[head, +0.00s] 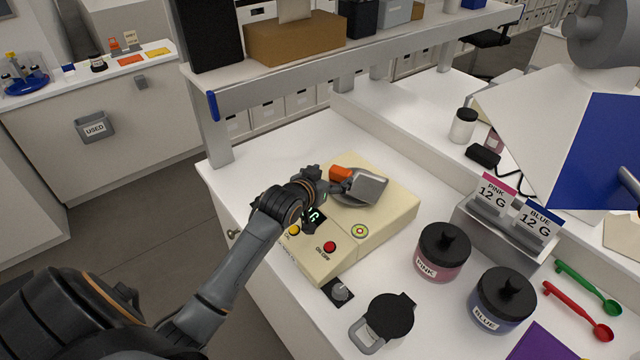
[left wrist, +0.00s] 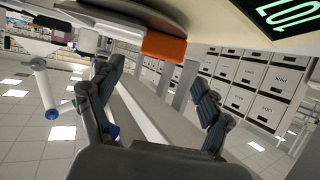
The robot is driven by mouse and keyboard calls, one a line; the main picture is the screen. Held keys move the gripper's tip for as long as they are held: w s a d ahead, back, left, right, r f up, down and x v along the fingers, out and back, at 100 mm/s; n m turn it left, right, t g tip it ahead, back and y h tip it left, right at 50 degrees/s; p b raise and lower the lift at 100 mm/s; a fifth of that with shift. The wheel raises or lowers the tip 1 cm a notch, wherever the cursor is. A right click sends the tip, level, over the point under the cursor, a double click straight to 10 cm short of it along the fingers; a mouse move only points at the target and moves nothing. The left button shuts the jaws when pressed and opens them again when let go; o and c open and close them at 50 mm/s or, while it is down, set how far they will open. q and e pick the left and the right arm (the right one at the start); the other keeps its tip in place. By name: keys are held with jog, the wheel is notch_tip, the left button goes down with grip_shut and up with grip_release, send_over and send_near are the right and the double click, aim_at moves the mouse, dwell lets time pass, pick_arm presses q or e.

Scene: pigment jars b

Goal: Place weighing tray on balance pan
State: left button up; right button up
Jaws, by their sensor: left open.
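The weighing tray (head: 367,187) is a shallow grey metal scoop with an orange grip tab (head: 340,174). It rests on the round grey balance pan (head: 345,199), which it partly covers, on top of the cream balance (head: 399,206). My left gripper (head: 320,182) is open and empty, just left of the tray. In the left wrist view the orange tab (left wrist: 165,47) shows beyond the spread fingers (left wrist: 160,90), apart from them. The tray and pan edges cross the top of that view. My right gripper is not in view.
The pink jar (head: 443,252) and blue jar (head: 503,299) stand right of the balance, with a black-lidded container (head: 389,318) in front. A label stand (head: 500,232), green spoon (head: 590,288) and red spoon (head: 580,312) lie farther right. A shelf (head: 360,62) runs behind.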

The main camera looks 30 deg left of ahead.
pick_arm(q)
jog(key=shift+b+v, duration=0.45)
jog(key=shift+v, duration=2.65)
